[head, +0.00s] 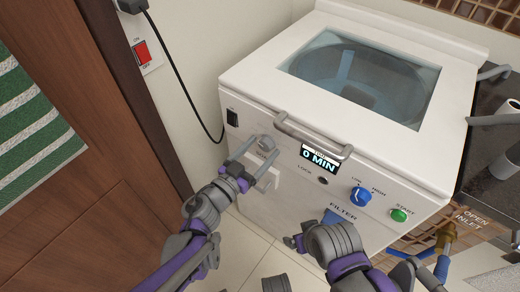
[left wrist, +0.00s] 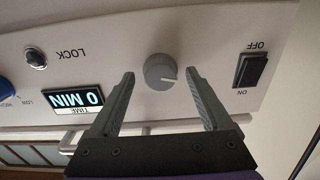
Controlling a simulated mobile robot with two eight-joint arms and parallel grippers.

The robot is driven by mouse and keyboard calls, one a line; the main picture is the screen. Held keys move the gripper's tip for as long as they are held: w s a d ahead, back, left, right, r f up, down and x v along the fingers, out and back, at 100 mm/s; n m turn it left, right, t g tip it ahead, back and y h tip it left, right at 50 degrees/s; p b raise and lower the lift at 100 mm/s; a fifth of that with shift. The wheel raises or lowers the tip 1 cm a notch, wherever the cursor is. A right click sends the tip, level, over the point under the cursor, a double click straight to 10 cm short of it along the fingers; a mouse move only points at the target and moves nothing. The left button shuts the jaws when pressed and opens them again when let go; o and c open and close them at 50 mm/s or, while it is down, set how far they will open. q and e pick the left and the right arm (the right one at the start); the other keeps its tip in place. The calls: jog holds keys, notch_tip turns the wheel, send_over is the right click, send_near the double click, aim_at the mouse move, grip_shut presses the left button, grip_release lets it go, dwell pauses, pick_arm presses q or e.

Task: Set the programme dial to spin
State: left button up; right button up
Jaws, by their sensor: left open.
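A washing machine (head: 300,160) has a front panel with a grey round dial (head: 264,143), partly behind my left gripper's fingers in the head view.
The panel also has an on/off switch (left wrist: 250,70), a time display (head: 319,160) reading 0 MIN, a lock button (left wrist: 36,58), a blue low/high knob (head: 361,196) and a green start button (head: 398,214). A handle bar (head: 312,142) juts out near the dial.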

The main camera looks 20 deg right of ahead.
pick_arm(q)
jog(key=shift+c, duration=0.2)
grip_shut()
dwell(0.3)
